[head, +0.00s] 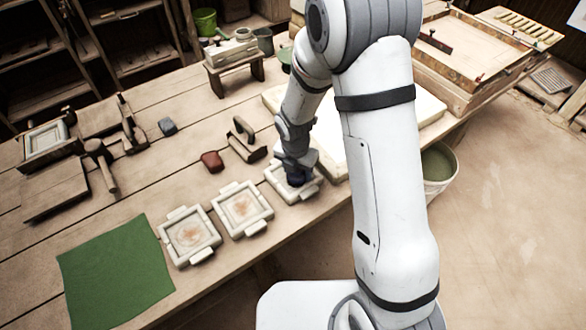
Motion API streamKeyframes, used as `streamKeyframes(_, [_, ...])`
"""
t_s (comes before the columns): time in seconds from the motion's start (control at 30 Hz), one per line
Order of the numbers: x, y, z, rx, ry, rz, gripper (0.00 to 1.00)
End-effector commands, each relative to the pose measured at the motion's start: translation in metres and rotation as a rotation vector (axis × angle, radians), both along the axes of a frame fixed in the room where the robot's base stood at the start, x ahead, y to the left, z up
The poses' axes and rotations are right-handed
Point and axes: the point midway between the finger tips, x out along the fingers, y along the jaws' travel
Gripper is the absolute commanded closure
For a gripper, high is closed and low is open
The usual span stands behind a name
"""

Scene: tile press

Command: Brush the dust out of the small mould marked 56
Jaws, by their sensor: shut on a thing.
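Three small white moulds with side lugs lie in a row along the table's front edge. The left mould (207,256) and the middle mould (223,199) each show a reddish-brown dust patch inside. My gripper (297,176) points down over the right mould (308,193) and hides much of its inside. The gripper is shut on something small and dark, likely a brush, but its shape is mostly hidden. Whether it touches the mould floor cannot be told. I cannot read any number on the moulds, so which is 56 is unclear.
A green cloth (115,270) lies at the front left. A reddish block (212,161) and a tool with a handle (246,142) sit behind the moulds. A white slab (430,108) lies behind my arm. A bucket (437,165) stands right of the table.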

Motion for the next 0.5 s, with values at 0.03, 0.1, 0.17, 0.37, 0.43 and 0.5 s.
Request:
streamKeyframes(0.03, [0.000, -0.001, 0.000, 0.000, 0.001, 0.000, 0.67])
streamKeyframes(0.1, [0.001, -0.002, 0.000, 0.000, 0.001, -0.001, 0.67])
streamKeyframes(0.17, [0.003, -0.004, 0.001, 0.000, 0.001, -0.001, 0.67])
streamKeyframes(0.37, [0.010, -0.011, 0.002, 0.000, 0.001, -0.001, 0.67])
streamKeyframes(0.43, [0.011, -0.013, 0.002, 0.000, 0.000, -0.001, 0.67])
streamKeyframes(0.5, [0.012, -0.013, 0.002, 0.001, 0.000, 0.000, 0.67])
